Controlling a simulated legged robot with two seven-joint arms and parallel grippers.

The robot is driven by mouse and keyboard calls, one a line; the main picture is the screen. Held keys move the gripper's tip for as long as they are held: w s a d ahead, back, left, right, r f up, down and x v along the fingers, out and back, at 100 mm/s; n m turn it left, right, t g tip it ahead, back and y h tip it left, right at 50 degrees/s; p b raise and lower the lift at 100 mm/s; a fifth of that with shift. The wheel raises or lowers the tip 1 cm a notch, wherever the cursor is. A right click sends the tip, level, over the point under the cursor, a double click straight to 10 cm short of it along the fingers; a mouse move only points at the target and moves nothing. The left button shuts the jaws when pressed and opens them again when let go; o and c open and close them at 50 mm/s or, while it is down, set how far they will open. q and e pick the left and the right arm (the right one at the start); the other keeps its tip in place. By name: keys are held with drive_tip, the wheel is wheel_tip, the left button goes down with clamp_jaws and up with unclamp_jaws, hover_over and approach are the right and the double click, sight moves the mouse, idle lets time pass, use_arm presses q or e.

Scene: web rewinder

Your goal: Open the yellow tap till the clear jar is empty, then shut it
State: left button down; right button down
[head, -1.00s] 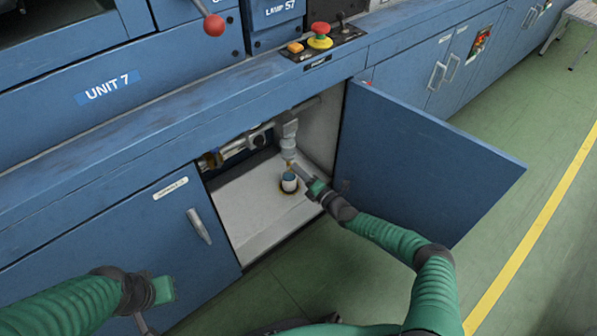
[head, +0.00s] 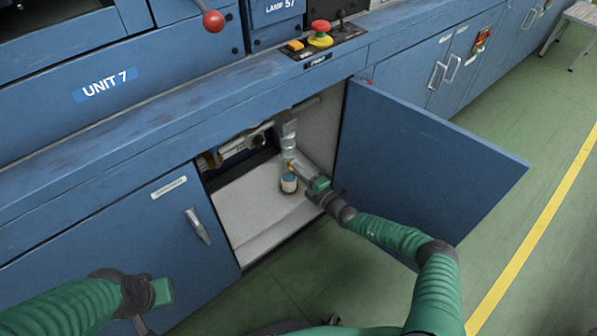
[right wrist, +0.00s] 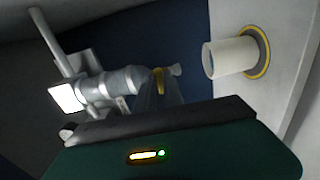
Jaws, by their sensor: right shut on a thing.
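The clear jar (head: 288,143) hangs under a grey fitting inside the open cabinet; its liquid level is too small to tell. It lies sideways in the right wrist view (right wrist: 118,82). The yellow tap (right wrist: 158,80) is at the jar's lower end, largely hidden by my fingers in the head view. My right gripper (head: 293,164) is shut on the tap, and its fingers show around it in the wrist view (right wrist: 160,90). A white cup (head: 288,184) with a blue top stands below on the cabinet floor, apart from the tap. My left gripper (head: 162,291) is outside, its fingers unclear.
The open blue door (head: 425,165) stands right of my right arm. The cup stands at a yellow ring (right wrist: 262,48) on the pale cabinet floor (head: 250,215). Pipes (head: 240,145) run along the back left. A closed door (head: 120,235) is at left.

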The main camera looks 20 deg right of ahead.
drive_tip(key=shift+d, duration=0.35)
drive_tip(key=c, duration=1.5)
unclamp_jaws()
drive_tip(key=shift+f, duration=0.15)
drive_tip(key=shift+o, duration=0.2)
drive_tip(key=shift+a, duration=0.1)
drive_tip(key=p+v, duration=0.6)
drive_tip(key=v, duration=1)
drive_tip(key=shift+s+p, duration=0.4)
